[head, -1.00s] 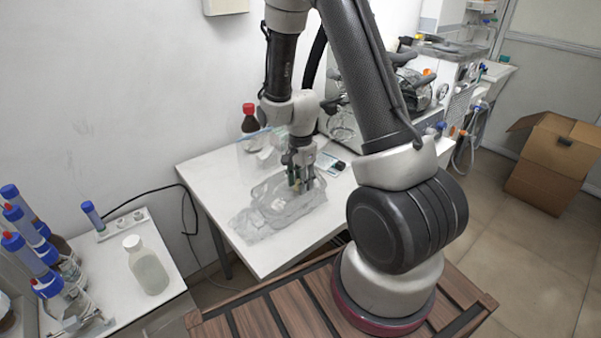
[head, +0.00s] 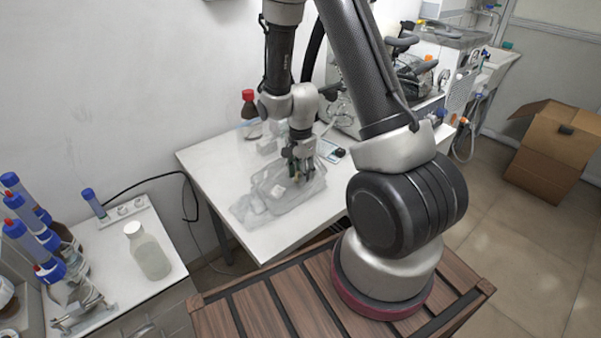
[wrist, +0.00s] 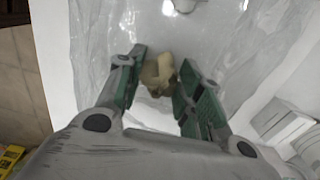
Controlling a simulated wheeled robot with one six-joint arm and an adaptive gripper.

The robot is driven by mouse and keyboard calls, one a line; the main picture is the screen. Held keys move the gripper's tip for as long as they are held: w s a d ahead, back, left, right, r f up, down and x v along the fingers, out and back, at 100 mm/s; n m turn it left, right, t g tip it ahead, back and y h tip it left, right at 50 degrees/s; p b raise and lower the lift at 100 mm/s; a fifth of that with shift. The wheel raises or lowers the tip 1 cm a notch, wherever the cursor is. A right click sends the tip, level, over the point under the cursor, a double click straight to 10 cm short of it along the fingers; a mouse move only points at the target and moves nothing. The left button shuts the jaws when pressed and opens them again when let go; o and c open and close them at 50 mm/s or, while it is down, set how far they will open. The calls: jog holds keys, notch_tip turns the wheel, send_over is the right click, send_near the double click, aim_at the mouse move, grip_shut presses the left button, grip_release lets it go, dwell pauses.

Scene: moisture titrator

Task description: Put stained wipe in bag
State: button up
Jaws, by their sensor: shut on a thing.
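The stained wipe (wrist: 158,72) is a small crumpled yellowish-brown piece between my fingers in the wrist view. My gripper (wrist: 162,90) is shut on it, with one green-padded finger on each side. In the head view my gripper (head: 299,172) points down over the clear plastic bag (head: 250,207). The bag lies on the white table and looks crumpled at its near left end. In the wrist view the clear bag film (wrist: 228,45) spreads behind and around the fingers. I cannot tell whether the wipe is inside the bag or above it.
A red-capped brown bottle (head: 249,106) stands at the table's back. Glassware and instruments (head: 405,75) fill the bench behind my arm. A side bench at left holds a white-capped bottle (head: 147,252) and blue-topped dispensers (head: 35,235). An open cardboard box (head: 553,155) stands on the floor.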

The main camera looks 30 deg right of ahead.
jog(key=shift+f, duration=0.6)
dwell(1.0)
jog(key=o, duration=0.8)
jog(key=shift+c, duration=0.2)
jog(key=shift+r, duration=0.1)
jog(key=shift+r, duration=4.4)
notch_tip(320, 180, up, 12)
